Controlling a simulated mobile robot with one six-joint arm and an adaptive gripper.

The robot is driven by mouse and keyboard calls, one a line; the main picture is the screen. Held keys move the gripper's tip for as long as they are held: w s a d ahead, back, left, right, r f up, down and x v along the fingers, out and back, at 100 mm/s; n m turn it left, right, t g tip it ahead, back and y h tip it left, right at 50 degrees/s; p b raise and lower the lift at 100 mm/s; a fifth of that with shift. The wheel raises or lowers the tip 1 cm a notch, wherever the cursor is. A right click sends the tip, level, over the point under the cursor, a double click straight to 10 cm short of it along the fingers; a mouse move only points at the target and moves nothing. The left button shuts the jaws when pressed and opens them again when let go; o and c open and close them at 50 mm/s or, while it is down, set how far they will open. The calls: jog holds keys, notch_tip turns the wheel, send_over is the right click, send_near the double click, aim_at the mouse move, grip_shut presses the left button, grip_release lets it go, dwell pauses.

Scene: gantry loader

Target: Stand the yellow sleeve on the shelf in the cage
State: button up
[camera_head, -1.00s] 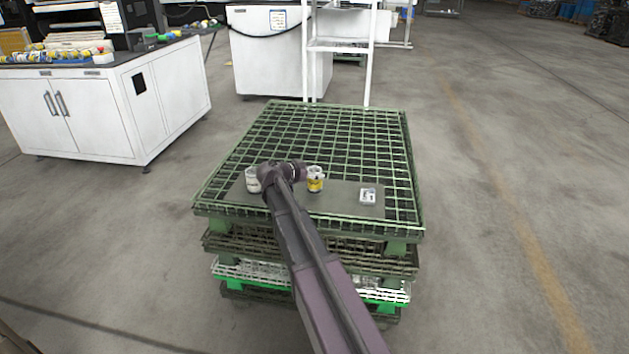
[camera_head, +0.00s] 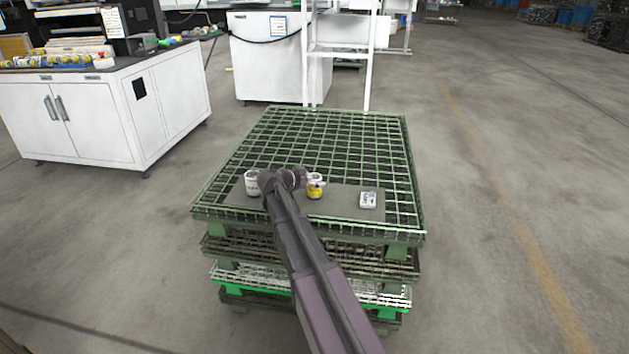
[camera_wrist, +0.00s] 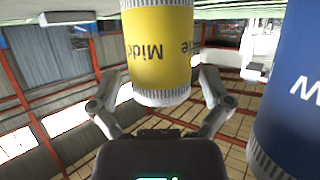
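The yellow sleeve (camera_head: 315,192) stands on a grey board on top of a green mesh pallet stack. In the wrist view the yellow sleeve (camera_wrist: 160,50) fills the top middle, with dark lettering and a ridged pale rim, upside down in the picture. My gripper (camera_wrist: 158,72) is open, one finger on each side of the sleeve, with small gaps visible. In the head view my gripper (camera_head: 312,180) is level with the sleeve and partly covers it. I cannot make out for sure which part is the cage shelf.
A blue sleeve (camera_wrist: 295,85) is close beside my gripper in the wrist view. A whitish can (camera_head: 252,184) stands left of my wrist, and a small white box (camera_head: 368,200) lies to the right on the grey board (camera_head: 345,208). A white frame (camera_head: 340,48) stands behind the pallets.

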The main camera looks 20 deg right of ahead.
jog(key=shift+r, duration=0.15)
jog(key=shift+a+r, duration=0.1)
jog(key=shift+a, duration=0.1)
jog(key=p+v, duration=0.5)
jog(key=v, duration=0.6)
jog(key=shift+s+a, duration=0.15)
jog(key=shift+a, duration=0.15)
jog(key=shift+s, duration=0.1)
dwell(0.3)
jog(key=s+a+f+n+g+y, duration=0.1)
jog(key=s+a+f+n+y, duration=0.2)
jog(key=s, duration=0.5)
jog(key=s+a+f+n+g+y, duration=0.1)
jog(key=s+a+f+n+y, duration=0.3)
jog(key=s, duration=0.4)
jog(key=s+a+f+n+g+y, duration=0.2)
jog(key=s+a+f+n+y, duration=0.1)
jog(key=s+n+y, duration=0.3)
jog(key=shift+s+a+f+n, duration=0.3)
jog(key=shift+s+f+n, duration=0.45)
jog(key=shift+s, duration=0.45)
jog(key=shift+r, duration=0.1)
